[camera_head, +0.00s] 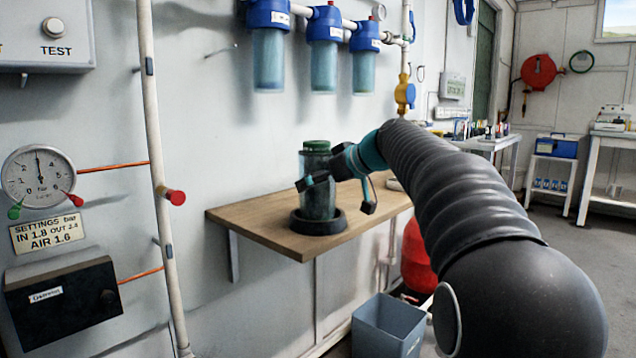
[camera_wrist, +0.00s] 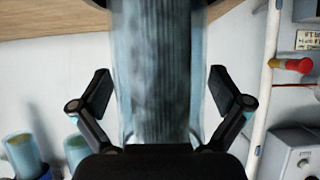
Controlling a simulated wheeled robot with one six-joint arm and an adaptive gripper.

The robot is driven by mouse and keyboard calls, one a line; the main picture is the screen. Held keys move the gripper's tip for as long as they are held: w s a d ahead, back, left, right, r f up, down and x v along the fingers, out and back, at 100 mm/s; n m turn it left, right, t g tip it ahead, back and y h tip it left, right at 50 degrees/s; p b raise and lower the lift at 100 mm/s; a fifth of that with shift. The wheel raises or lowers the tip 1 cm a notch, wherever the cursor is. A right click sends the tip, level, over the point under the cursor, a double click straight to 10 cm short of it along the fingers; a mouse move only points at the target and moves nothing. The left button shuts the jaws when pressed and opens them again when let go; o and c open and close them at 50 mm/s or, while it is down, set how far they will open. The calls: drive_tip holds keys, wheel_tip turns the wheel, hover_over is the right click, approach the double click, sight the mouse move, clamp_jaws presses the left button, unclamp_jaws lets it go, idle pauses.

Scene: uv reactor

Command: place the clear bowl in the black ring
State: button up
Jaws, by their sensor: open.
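The clear bowl (camera_head: 314,165) is a tall, bluish see-through cylinder with a green top. It stands upright on the wooden shelf, its lower end within the black ring (camera_head: 318,224); whether it is fully seated I cannot tell. My gripper (camera_head: 337,196) is level with the bowl's middle, its fingers spread to either side. In the wrist view the bowl (camera_wrist: 157,75) fills the space between the open fingers (camera_wrist: 160,95), with gaps visible on both sides. That view looks upside down, with a dark rim at its top edge.
Blue-capped filter housings (camera_head: 324,60) hang on the wall above. A grey bin (camera_head: 388,328) and a red rounded object (camera_head: 417,258) are below. A vertical pipe (camera_head: 152,130) and gauge (camera_head: 40,177) are at left.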

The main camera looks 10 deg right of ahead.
drive_tip(key=v, duration=1.2)
drive_tip(key=shift+s, duration=0.1)
drive_tip(key=s+a+f+m+g+h, duration=0.2)
drive_tip(key=s+a+f+m+h, duration=0.1)
drive_tip(key=s+f, duration=1.3)
drive_tip(key=s+a+f+m+g+h, duration=0.2)
drive_tip(key=s+a+f+m+h, duration=0.1)
drive_tip(key=s+f, duration=1.2)
drive_tip(key=shift+s+f+m+h, duration=0.4)
drive_tip(key=shift+f+m+h, duration=0.2)
drive_tip(key=shift+a, duration=0.1)
